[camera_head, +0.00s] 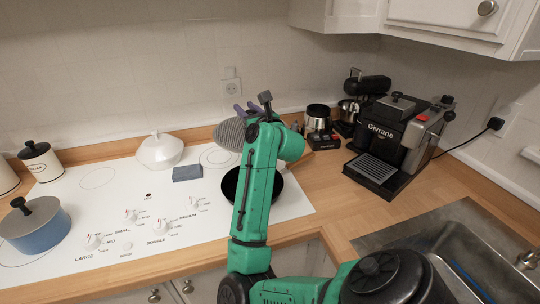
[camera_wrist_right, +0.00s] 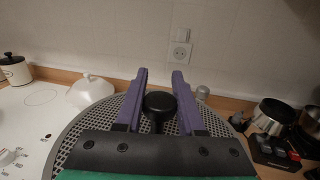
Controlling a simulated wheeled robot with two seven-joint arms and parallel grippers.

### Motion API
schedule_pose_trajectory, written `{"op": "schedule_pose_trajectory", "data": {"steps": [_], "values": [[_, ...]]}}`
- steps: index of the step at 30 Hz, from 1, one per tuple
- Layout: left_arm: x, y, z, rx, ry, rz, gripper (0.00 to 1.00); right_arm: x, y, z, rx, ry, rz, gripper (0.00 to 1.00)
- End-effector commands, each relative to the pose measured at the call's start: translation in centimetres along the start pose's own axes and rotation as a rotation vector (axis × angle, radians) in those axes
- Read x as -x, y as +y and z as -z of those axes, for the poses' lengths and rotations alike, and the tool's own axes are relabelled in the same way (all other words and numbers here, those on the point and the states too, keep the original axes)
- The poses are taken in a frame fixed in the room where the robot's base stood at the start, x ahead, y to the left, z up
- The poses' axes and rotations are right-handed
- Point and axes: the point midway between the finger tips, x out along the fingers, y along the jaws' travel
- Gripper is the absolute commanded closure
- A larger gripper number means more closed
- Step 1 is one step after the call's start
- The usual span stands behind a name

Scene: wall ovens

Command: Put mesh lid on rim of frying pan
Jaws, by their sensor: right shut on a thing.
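The grey mesh lid (camera_head: 231,134) is held up behind my right arm in the head view, above the back of the black frying pan (camera_head: 231,187). The pan sits on the white cooktop and is partly hidden by my arm. My right gripper (camera_wrist_right: 158,88) is shut on the lid's black knob (camera_wrist_right: 159,103), with a purple finger on each side. In the right wrist view the perforated lid (camera_wrist_right: 75,137) spreads out below the fingers. The frying pan is not visible in that view. My left gripper is not in view.
A white lidded pot (camera_head: 159,152) and a blue-grey block (camera_head: 187,173) stand left of the pan. A blue pot (camera_head: 36,230) is at the far left. A coffee machine (camera_head: 400,135) and a sink (camera_head: 440,245) are to the right.

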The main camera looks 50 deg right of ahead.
Motion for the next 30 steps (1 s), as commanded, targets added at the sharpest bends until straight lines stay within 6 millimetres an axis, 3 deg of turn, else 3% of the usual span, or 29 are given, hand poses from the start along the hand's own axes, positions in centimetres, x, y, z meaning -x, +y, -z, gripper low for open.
{"op": "schedule_pose_trajectory", "data": {"steps": [7,15,24,30], "values": [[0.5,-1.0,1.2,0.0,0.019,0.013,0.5,0.1,-0.1,6.8,0.001,0.008,0.0,1.0],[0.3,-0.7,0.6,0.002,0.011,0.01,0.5,0.1,-0.1,13.6,0.001,0.005,0.001,1.0],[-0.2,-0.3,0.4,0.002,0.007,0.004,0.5,0.1,-0.1,18.6,0.001,0.004,0.001,1.0],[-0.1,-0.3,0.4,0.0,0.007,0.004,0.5,0.1,-0.1,18.9,-0.001,0.0,0.001,1.0]]}}
